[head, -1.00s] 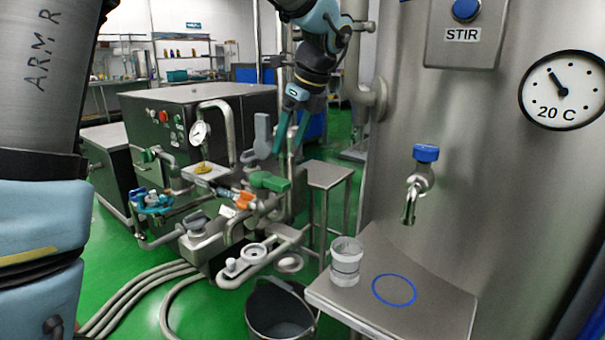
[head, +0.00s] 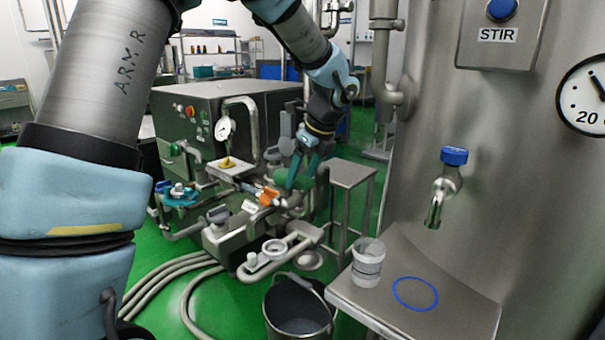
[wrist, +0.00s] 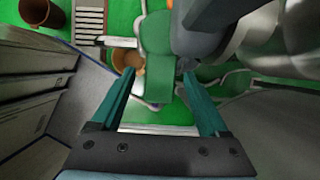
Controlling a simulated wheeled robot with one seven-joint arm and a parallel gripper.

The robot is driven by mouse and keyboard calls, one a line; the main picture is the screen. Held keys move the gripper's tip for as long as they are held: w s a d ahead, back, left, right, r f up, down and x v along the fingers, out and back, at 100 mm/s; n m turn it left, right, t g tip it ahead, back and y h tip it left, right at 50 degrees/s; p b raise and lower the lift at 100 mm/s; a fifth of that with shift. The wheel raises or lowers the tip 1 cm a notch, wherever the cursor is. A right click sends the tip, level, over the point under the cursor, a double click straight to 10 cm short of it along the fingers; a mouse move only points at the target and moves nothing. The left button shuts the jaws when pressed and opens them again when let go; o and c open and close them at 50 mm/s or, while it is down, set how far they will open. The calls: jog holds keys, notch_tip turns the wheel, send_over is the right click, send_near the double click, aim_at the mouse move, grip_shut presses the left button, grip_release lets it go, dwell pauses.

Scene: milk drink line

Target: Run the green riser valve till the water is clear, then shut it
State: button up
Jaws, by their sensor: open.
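The green valve handle (head: 281,177) sits on the pipework in the middle of the head view, partly hidden by my gripper (head: 301,184). In the wrist view a green handle (wrist: 155,48) lies ahead of and between the fingertips of my gripper (wrist: 158,76). The teal fingers are open with a gap between them, and I see no clear contact. A grey bucket (head: 275,312) stands on the floor below the pipework, with something grey in its bottom. I cannot see any water running.
An orange handle (head: 268,196) and a blue valve (head: 178,193) sit left of the green one. A steel stool (head: 352,173) stands to the right. A clear cup (head: 367,264) stands on the tank's shelf (head: 455,310). Hoses (head: 165,285) lie on the floor.

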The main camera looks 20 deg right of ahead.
grip_shut()
dwell(0.5)
dwell(0.8)
